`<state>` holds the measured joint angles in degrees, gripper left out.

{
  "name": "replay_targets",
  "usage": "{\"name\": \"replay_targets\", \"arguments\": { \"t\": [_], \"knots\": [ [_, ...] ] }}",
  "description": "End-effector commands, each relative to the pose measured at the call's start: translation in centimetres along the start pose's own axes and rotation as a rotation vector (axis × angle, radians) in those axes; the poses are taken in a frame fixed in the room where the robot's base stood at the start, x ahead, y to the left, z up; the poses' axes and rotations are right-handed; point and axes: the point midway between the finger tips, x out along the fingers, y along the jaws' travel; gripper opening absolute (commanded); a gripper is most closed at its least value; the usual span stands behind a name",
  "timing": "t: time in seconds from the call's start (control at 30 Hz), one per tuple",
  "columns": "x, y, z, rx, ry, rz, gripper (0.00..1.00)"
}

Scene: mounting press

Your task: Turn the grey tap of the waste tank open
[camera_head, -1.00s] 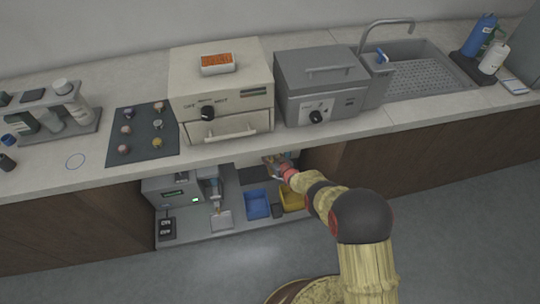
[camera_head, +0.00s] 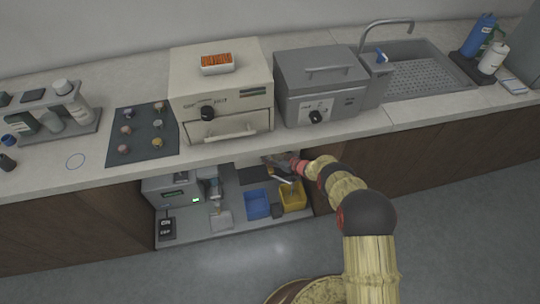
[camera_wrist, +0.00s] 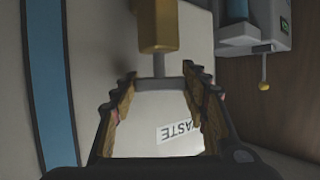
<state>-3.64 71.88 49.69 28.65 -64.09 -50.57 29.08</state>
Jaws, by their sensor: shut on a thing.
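In the wrist view, a brass-coloured fitting (camera_wrist: 157,28) comes in from the top with a short grey stem below it. The grey tap handle (camera_wrist: 159,81) runs as a bar between my fingertips. My gripper (camera_wrist: 160,74) is closed on this bar, with a ridged pad at each end of it. Behind it is the pale wall of the waste tank (camera_wrist: 175,112), with a label partly reading "ASTE". In the head view my gripper (camera_head: 283,161) reaches under the counter, and the tap is too small to make out there. Whether the tap is open cannot be told.
The counter edge is just above my arm. A wooden cabinet front (camera_head: 400,165) is to the right.

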Motion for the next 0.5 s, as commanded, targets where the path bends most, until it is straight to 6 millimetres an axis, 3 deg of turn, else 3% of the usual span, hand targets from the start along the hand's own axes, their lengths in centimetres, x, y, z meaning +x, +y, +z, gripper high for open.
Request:
{"name": "replay_targets", "arguments": {
  "t": [0.5],
  "knots": [
    [0.24, 0.18, -0.78, -0.071, 0.006, -0.145, 0.2]
  ]
}}
